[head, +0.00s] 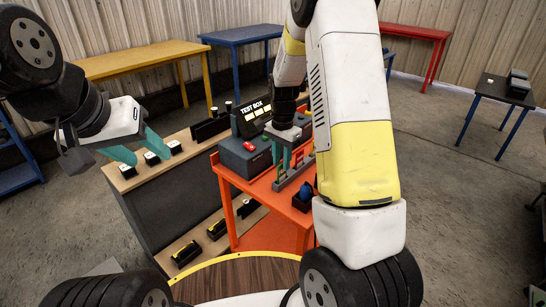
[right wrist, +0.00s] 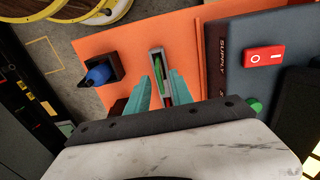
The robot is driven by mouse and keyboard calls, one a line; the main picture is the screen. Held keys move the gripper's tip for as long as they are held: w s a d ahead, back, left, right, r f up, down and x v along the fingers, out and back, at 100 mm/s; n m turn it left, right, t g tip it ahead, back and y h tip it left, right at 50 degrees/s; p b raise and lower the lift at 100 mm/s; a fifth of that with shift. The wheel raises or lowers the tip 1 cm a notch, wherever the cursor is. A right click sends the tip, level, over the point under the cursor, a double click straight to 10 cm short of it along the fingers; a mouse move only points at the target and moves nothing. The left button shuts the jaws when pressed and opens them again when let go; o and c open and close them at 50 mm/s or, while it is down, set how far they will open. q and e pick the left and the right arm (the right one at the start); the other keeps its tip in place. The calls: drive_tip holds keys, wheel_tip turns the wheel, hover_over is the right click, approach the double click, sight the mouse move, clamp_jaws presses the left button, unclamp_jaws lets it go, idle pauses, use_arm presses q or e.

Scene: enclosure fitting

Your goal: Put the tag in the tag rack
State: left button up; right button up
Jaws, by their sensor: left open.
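The tag rack is a long grey holder (head: 292,177) on the orange table. Upright pieces with green and yellow stand along it; I cannot tell which is the tag. In the right wrist view a grey frame (right wrist: 155,54) with a narrow green piece (right wrist: 158,72) lies between and beyond my fingertips. My right gripper (head: 286,164) points down beside the rack; in its wrist view (right wrist: 160,82) its teal fingers are apart, with no held object visible. My left gripper (head: 150,157) is open and empty over the wooden bench at left.
The test box (head: 254,110) and a grey unit with a red switch (head: 249,146) stand behind the rack. A dark holder with a blue item (head: 304,194) sits on the orange table (head: 262,194). Several black-and-white blocks line the wooden bench (head: 130,176).

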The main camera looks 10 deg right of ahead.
wheel_tip(320, 180, up, 8)
drive_tip(key=shift+r, duration=0.15)
drive_tip(key=s+r+n+t+y, duration=0.25)
drive_tip(key=s+r+n, duration=0.25)
drive_tip(key=s+r, duration=0.55)
drive_tip(key=s+a+r+n+t, duration=0.1)
drive_tip(key=s+r+n+t, duration=0.1)
drive_tip(key=s, duration=0.5)
drive_tip(key=s+a+r+n+t, duration=0.1)
drive_tip(key=s+r+n, duration=0.1)
drive_tip(key=s+n, duration=0.2)
drive_tip(key=s, duration=0.2)
drive_tip(key=shift+s+r+t, duration=0.35)
drive_tip(key=shift+s+r, duration=0.05)
